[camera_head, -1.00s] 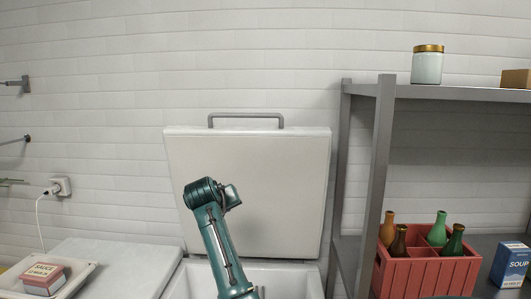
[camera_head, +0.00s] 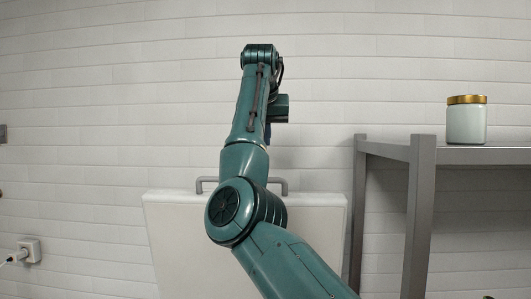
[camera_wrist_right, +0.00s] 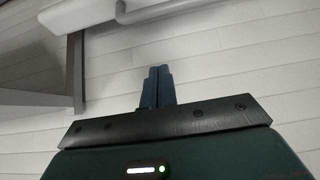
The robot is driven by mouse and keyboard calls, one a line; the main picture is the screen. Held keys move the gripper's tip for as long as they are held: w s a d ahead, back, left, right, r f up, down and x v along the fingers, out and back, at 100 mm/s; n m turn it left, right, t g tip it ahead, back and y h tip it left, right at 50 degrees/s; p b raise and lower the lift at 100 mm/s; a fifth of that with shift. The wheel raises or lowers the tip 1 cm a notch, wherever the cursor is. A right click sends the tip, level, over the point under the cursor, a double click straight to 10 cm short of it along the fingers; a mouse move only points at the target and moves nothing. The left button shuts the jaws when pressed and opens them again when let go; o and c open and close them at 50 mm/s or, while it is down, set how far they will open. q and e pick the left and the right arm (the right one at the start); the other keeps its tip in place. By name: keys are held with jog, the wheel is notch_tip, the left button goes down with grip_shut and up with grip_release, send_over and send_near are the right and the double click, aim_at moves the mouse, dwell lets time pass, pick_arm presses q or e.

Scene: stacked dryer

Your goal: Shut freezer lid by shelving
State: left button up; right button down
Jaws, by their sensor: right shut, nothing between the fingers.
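The freezer lid (camera_head: 170,250) stands raised, almost upright, against the white tiled wall, left of the shelving. Its grey bar handle (camera_head: 203,184) sits along the top edge, partly hidden by my right arm. My right arm rises in front of the lid, and its wrist end reaches above the handle. My right gripper (camera_head: 280,108) shows there only in part, its fingertips hidden. In the right wrist view its two fingers (camera_wrist_right: 157,75) are together and empty, with the handle (camera_wrist_right: 165,18) beyond them at the top; I see no contact. The freezer body is out of view. My left gripper is not in view.
Grey metal shelving (camera_head: 420,200) stands close to the right of the lid. A gold-lidded jar (camera_head: 466,122) is on its top shelf. A wall socket with a plug (camera_head: 29,250) is at lower left. The wall above is bare.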

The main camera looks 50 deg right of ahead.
jog(key=d+f, duration=0.1)
jog(key=f, duration=0.1)
jog(key=w+f+p, duration=0.1)
jog(key=f, duration=0.2)
jog(key=w+d+f, duration=0.1)
jog(key=f, duration=0.1)
jog(key=shift+w+d+f, duration=0.15)
jog(key=shift+d+f, duration=0.2)
jog(key=shift+s+a+f, duration=0.3)
jog(key=shift+s+a, duration=0.15)
jog(key=shift+a, duration=0.1)
